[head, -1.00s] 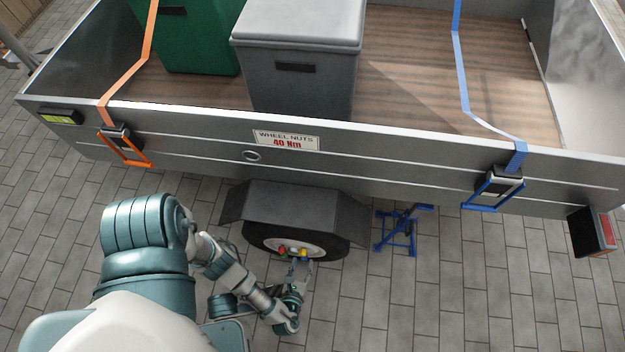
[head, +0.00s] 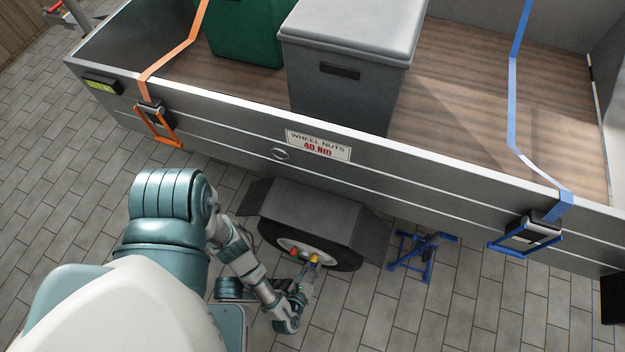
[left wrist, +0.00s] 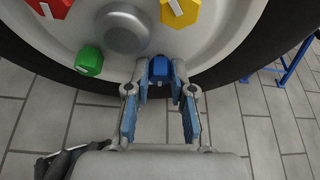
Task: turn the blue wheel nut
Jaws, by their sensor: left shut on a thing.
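The blue wheel nut (left wrist: 159,68) sits at the lower part of the wheel in the left wrist view. My left gripper (left wrist: 160,76) is shut on it, with one finger on each side. In the head view my left gripper (head: 308,274) reaches the lower part of the wheel (head: 345,263), and the blue nut is hidden there. A green nut (left wrist: 89,61), a red nut (left wrist: 49,7) and a yellow nut (left wrist: 180,11) stand around the round hub cap (left wrist: 122,31). My right gripper is not in view.
The mudguard (head: 310,211) overhangs the wheel, below the trailer side (head: 400,186). A blue stand (head: 421,256) is on the paving right of the wheel. Orange (head: 158,126) and blue (head: 525,236) strap buckles hang on the side. The paving in front is clear.

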